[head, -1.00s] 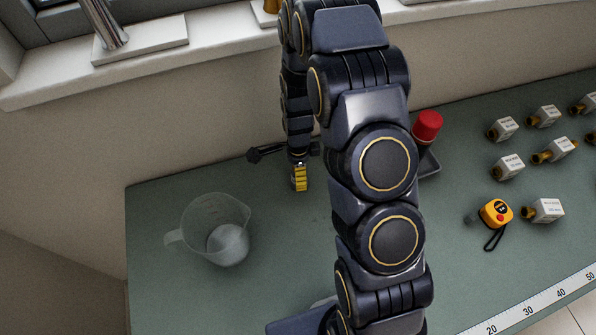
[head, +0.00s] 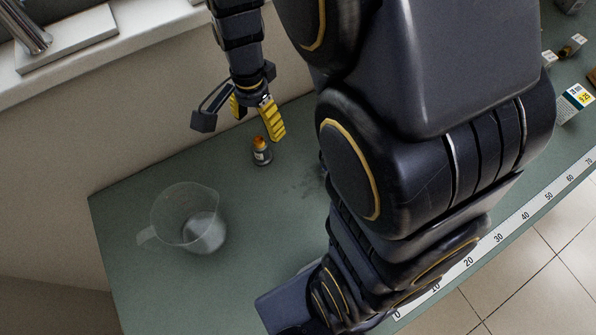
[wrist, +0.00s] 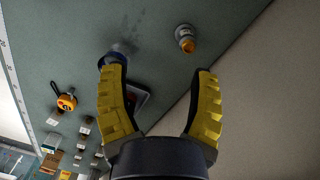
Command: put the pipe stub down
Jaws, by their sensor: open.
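My gripper (head: 257,122) is open and empty above the bench, with its yellow fingers apart; it also shows in the wrist view (wrist: 160,72). A small upright piece (head: 262,152) with a grey body, a pale label and an orange top stands on the bench just below the fingertips. In the wrist view the same piece (wrist: 186,40) lies beyond the right fingertip, apart from it. A blue piece (wrist: 124,48) shows beside the left fingertip, partly hidden by it. I cannot tell for sure which of these is the pipe stub.
A clear measuring jug (head: 188,222) stands on the green bench (head: 125,205) at the left. A dark tray (wrist: 138,97) and a yellow tape measure (wrist: 67,101) show in the wrist view. A ruler strip (head: 490,245) runs along the front edge. The wall is close behind.

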